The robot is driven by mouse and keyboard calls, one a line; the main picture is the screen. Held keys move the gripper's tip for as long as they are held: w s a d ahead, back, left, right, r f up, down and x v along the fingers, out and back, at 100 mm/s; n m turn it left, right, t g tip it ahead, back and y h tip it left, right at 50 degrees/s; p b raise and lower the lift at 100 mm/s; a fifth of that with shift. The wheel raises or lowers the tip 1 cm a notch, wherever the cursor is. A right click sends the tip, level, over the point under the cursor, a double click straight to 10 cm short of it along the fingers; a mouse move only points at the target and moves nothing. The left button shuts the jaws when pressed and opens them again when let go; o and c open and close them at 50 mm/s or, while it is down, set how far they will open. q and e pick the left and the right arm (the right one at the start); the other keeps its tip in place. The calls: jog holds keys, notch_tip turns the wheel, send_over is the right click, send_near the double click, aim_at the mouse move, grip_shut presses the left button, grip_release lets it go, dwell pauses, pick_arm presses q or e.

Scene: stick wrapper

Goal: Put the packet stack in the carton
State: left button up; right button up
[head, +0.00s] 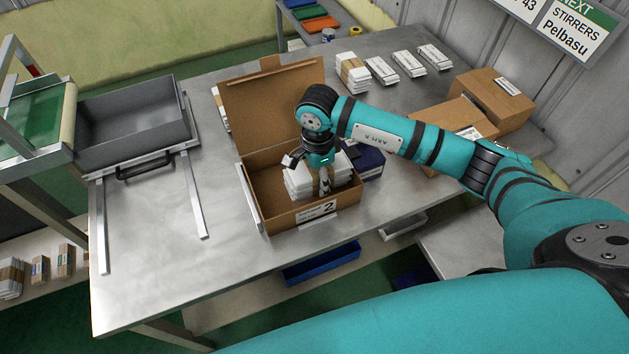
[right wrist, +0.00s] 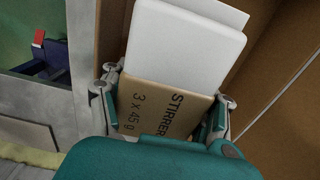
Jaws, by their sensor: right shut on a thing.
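The open cardboard carton (head: 262,208), labelled 2, stands on the metal table with its lid raised at the back. My right gripper (head: 317,178) is inside the carton opening, pointing down, and shut on the white packet stack (head: 298,184). In the right wrist view the gripper (right wrist: 165,110) has a finger on each side of the stack (right wrist: 187,45), across its brown band (right wrist: 165,105) printed STIRRER 3 x 45 g. Brown carton walls (right wrist: 285,100) show around it. Whether the stack touches the carton floor is hidden. My left gripper is not in view.
A grey tray (head: 130,115) sits at the left on metal rails. A dark blue box (head: 370,160) stands right of the carton. More white packet stacks (head: 382,70) lie at the back, and closed cartons (head: 495,98) stand at the right. The table's front left is clear.

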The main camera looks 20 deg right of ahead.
aim_at(317, 185)
jog(key=shift+f, duration=0.35)
notch_tip(317, 185, down, 3)
jog(key=shift+w+f+p, duration=0.1)
jog(key=shift+p, duration=0.25)
jog(key=shift+f, duration=0.3)
jog(key=o, duration=0.9)
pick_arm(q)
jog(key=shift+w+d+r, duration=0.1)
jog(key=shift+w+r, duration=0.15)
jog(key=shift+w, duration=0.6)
pick_arm(e)
jog(key=shift+o, duration=0.6)
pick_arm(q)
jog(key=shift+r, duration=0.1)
pick_arm(e)
jog(key=shift+r, duration=0.35)
pick_arm(q)
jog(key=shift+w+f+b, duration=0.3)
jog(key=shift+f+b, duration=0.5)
jog(key=shift+b, duration=0.1)
pick_arm(e)
notch_tip(317, 185, up, 12)
jog(key=shift+f, duration=0.15)
